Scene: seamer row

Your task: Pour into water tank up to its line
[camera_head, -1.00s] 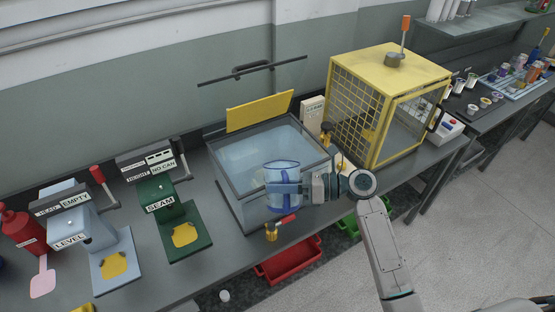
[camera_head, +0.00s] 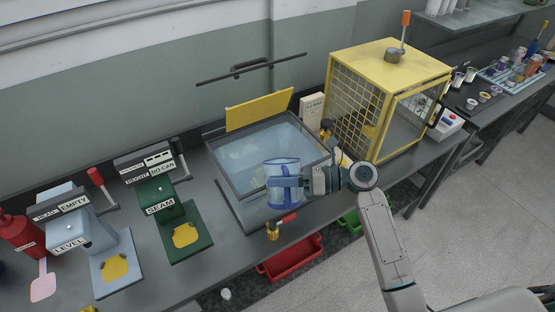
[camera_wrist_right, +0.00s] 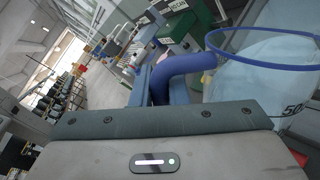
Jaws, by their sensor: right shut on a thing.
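The water tank (camera_head: 232,196) is a clear, dark-rimmed box on the bench with pale blue water in it; I cannot make out its line. My right gripper (camera_head: 292,182) is shut on the handle of a clear jug (camera_head: 283,166) with a blue rim and blue handle. The jug looks about upright and overlaps the tank's front right part in the head view; whether it is over the rim is unclear. In the right wrist view the jug (camera_wrist_right: 262,82) shows close, pale blue inside, with its blue handle at the jaws. My left gripper is out of view.
A yellow raised panel (camera_head: 260,110) stands behind the tank. A yellow mesh cage (camera_head: 355,110) stands to the right. A red-handled tap (camera_head: 273,231) sits at the tank's front. The green seamer (camera_head: 163,205) and blue level stand (camera_head: 90,235) are left. A red bin (camera_head: 290,258) is below.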

